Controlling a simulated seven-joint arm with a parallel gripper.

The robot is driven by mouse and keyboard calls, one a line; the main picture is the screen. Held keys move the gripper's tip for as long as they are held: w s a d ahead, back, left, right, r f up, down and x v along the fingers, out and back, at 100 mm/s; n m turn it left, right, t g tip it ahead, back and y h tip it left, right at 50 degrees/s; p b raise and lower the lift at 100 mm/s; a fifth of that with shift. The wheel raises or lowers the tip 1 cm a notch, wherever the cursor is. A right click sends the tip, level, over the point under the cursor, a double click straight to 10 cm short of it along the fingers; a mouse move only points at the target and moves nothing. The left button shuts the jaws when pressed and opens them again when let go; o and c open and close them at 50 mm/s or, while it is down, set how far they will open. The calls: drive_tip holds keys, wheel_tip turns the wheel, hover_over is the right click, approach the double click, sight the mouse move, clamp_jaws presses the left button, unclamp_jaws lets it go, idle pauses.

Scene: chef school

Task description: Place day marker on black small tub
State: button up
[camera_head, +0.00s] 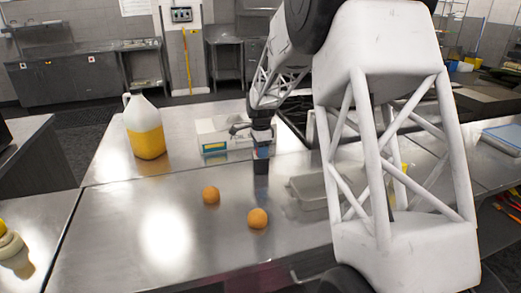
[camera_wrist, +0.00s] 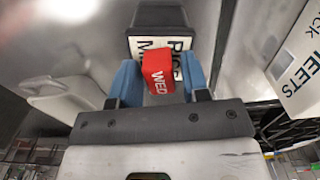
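The day marker is a small red block (camera_wrist: 158,76) with "WED" in white. It sits between the two blue fingers of my gripper (camera_wrist: 160,72), slightly tilted. The fingers look shut on it, though a narrow strip shows beside the right finger. The black small tub (camera_wrist: 134,32) with a white label lies just beyond the fingertips in the wrist view. In the head view the tub (camera_head: 261,168) stands on the steel counter directly below my gripper (camera_head: 262,151). Whether the marker touches the tub is hidden.
Two oranges (camera_head: 211,195) (camera_head: 258,218) lie in front of the tub. A grey tray (camera_head: 312,190) is to the right, partly behind my arm. A labelled white box (camera_head: 214,139) and a yellow-filled jug (camera_head: 146,128) stand behind left. The counter's front left is clear.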

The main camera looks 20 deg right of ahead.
drive_tip(key=shift+o, duration=0.7)
drive_tip(key=shift+r, duration=0.1)
wheel_tip(320, 180, up, 12)
idle(0.3)
drive_tip(key=shift+r, duration=0.1)
idle(0.6)
